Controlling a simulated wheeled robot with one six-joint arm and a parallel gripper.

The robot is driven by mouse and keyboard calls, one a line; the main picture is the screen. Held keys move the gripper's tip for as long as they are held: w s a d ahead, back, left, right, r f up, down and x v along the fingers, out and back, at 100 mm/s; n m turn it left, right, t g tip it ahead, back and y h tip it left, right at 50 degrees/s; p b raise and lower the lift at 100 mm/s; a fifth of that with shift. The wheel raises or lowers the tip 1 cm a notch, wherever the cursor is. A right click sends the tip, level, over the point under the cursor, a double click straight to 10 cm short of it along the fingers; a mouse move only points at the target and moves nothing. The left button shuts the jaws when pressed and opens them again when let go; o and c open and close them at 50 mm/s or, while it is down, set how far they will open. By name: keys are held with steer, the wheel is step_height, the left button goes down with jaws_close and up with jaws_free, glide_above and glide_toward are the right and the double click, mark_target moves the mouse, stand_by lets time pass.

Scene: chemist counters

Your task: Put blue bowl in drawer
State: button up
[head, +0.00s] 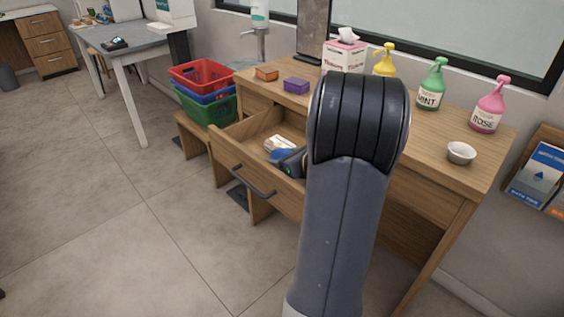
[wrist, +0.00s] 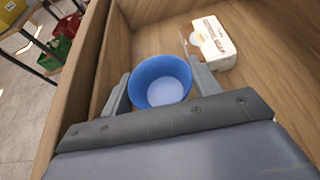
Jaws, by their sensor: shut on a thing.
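The blue bowl (wrist: 161,83) is between the two fingers of my gripper (wrist: 160,88) in the wrist view, and the gripper is shut on it. The bowl is upright, with its pale inside facing the camera. In the head view a small part of the bowl (head: 279,155) shows inside the open drawer (head: 240,134), below its rim. My arm hides most of the gripper and the drawer's right part there. The drawer's wooden floor (wrist: 150,40) shows beyond the bowl in the wrist view. I cannot tell whether the bowl touches the floor.
A white soap box (wrist: 214,43) lies in the drawer beyond the right finger. An orange box (head: 267,74), a purple box (head: 296,86), pump bottles (head: 432,88) and a white bowl (head: 461,152) stand on the counter. Stacked crates (head: 208,108) stand left of the drawer.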

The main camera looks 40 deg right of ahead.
steer(key=shift+f, duration=0.3)
steer(key=shift+f+b, duration=0.55)
steer(key=o, duration=1)
steer(key=shift+c, duration=0.2)
steer(key=shift+r+p, duration=0.55)
steer(key=p+v, duration=0.1)
steer(key=v, duration=1.1)
steer(key=shift+p, duration=0.35)
